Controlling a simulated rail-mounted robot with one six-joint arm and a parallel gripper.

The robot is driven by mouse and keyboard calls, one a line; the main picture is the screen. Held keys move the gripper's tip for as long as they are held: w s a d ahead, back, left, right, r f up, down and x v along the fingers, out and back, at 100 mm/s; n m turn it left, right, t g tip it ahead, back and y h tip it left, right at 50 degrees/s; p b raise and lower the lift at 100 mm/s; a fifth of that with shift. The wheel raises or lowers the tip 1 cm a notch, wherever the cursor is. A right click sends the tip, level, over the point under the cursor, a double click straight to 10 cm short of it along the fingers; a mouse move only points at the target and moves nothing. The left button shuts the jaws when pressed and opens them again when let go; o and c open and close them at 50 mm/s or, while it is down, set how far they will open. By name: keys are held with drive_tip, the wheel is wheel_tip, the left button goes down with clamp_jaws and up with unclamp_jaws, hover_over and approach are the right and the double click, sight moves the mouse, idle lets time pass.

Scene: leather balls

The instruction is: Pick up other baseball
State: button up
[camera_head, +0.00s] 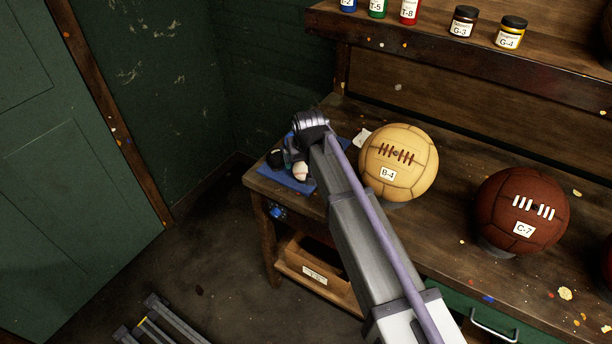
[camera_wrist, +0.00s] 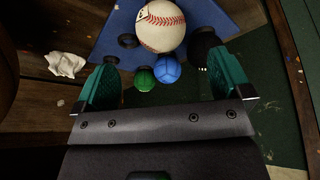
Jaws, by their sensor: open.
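One white baseball with red stitching (camera_wrist: 161,27) sits at the top middle of the wrist view, beyond my fingertips and apart from them. It also shows in the head view (camera_head: 300,173), on the blue mat (camera_head: 299,187) at the left end of the workbench. My gripper (camera_wrist: 161,63) is open, with its two teal fingers spread and no ball held. In the head view my arm partly hides the gripper. I see no second baseball.
Crumpled paper (camera_wrist: 66,64) is at left. A tan ball (camera_head: 398,162) and a brown ball (camera_head: 522,210) stand further right on the workbench (camera_head: 450,238).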

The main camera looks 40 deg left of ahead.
sight(304, 166)
drive_tip(key=b+x, duration=0.1)
drive_tip(key=x, duration=0.2)
drive_tip(key=shift+s+d+f, duration=0.1)
drive_tip(key=shift+d, duration=0.1)
drive_tip(key=shift+a+f+b, duration=0.15)
drive_tip(key=shift+f+b, duration=0.1)
drive_tip(key=shift+b, duration=0.25)
drive_tip(key=b+x, duration=0.4)
drive_tip(key=x, duration=0.1)
drive_tip(key=shift+f+b, duration=0.2)
drive_tip(key=shift+b, duration=0.15)
drive_tip(key=shift+r, duration=0.25)
drive_tip(key=shift+c, duration=0.2)
drive_tip(key=c, duration=1)
wheel_tip(304, 166, up, 10)
drive_tip(key=p, duration=1)
drive_tip(key=shift+r+p, duration=0.15)
drive_tip(key=shift+p, duration=0.2)
